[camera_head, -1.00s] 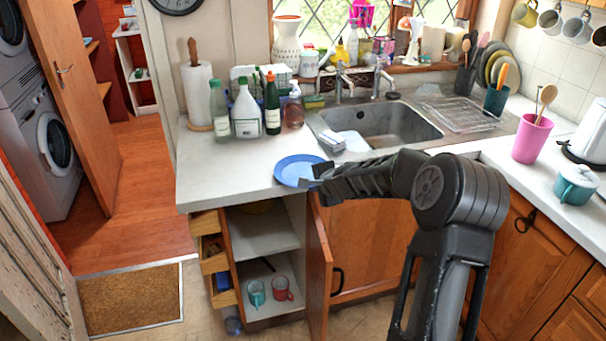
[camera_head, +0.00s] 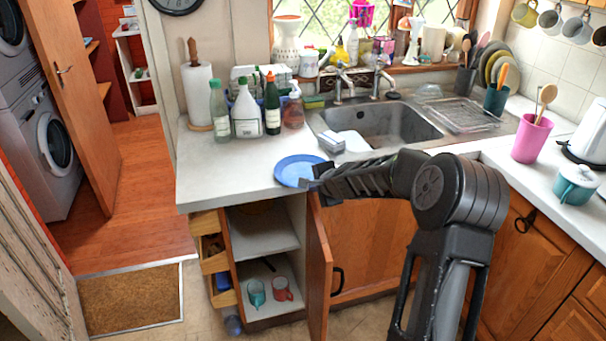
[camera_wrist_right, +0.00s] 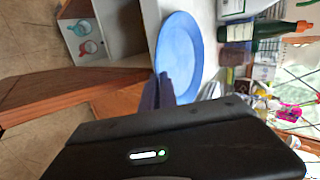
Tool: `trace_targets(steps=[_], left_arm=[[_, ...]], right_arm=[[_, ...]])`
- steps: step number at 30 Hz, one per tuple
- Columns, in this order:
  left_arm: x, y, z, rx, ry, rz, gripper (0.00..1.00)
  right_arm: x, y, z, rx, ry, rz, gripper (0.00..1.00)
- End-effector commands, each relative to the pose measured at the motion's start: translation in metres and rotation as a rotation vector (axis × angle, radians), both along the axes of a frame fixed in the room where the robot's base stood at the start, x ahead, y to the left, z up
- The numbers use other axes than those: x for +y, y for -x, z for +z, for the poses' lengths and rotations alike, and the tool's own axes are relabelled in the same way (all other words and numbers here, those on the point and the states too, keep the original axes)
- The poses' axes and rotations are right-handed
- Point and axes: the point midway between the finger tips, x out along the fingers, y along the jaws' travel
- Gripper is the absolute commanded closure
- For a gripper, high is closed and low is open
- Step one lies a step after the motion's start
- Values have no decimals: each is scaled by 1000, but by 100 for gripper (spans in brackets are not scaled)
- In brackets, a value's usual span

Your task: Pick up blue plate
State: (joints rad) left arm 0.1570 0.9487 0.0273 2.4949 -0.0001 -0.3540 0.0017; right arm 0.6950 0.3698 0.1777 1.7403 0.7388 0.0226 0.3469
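The blue plate (camera_head: 294,168) lies on the white worktop near its front edge, left of the sink. My right gripper (camera_head: 312,182) is at the plate's near right rim, its fingertips overlapping the rim in the head view. In the right wrist view the plate (camera_wrist_right: 181,50) shows beyond the dark gripper body, and the fingers (camera_wrist_right: 158,92) meet its edge. I cannot tell whether they are closed on the rim or only beside it. My left gripper is not in view.
Several bottles (camera_head: 246,112) stand behind the plate. Below, an open cupboard door (camera_head: 319,270) juts out. The worktop left of the plate is clear.

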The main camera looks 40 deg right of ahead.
Motion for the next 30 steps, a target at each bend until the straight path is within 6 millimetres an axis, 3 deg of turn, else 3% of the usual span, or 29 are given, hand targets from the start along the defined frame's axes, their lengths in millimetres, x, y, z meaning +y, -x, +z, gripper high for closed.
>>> trace_targets(steps=[17,22,30], left_arm=[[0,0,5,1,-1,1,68],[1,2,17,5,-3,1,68],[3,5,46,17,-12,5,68]], right_arm=[[1,-1,10,-3,2,1,100],[1,-2,33,-4,4,3,100],[1,-1,87,-3,3,3,100]])
